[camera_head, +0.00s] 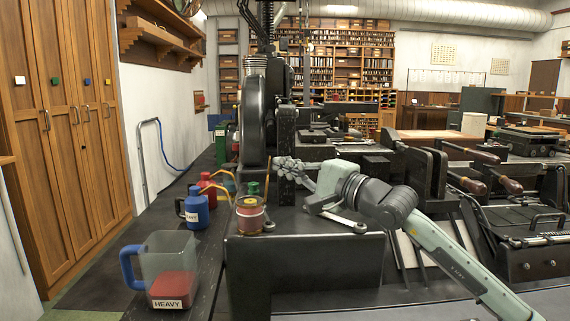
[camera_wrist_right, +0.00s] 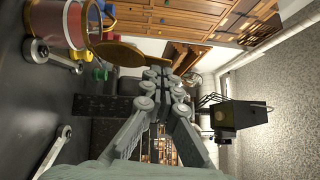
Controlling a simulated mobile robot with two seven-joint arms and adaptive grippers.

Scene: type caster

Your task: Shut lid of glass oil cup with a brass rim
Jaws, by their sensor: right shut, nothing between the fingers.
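In the right wrist view the cup (camera_wrist_right: 60,24) is at the top left, partly cut off by the frame. Its brass lid (camera_wrist_right: 118,53) shows there as a disc swung away from the rim, so it stands open. My right gripper (camera_head: 281,163) is shut and empty, just right of and above the cup. In the wrist view its fingertips (camera_wrist_right: 157,72) are close beside the lid; I cannot tell whether they touch. My left gripper is out of view.
A blue can (camera_head: 194,210) and a red can (camera_head: 206,187) stand left of the cup. A clear jug (camera_head: 170,275) labelled HEAVY is at the front left. A wrench (camera_head: 345,222) lies on the bed beneath my right arm. The black press (camera_head: 253,110) rises behind the cup.

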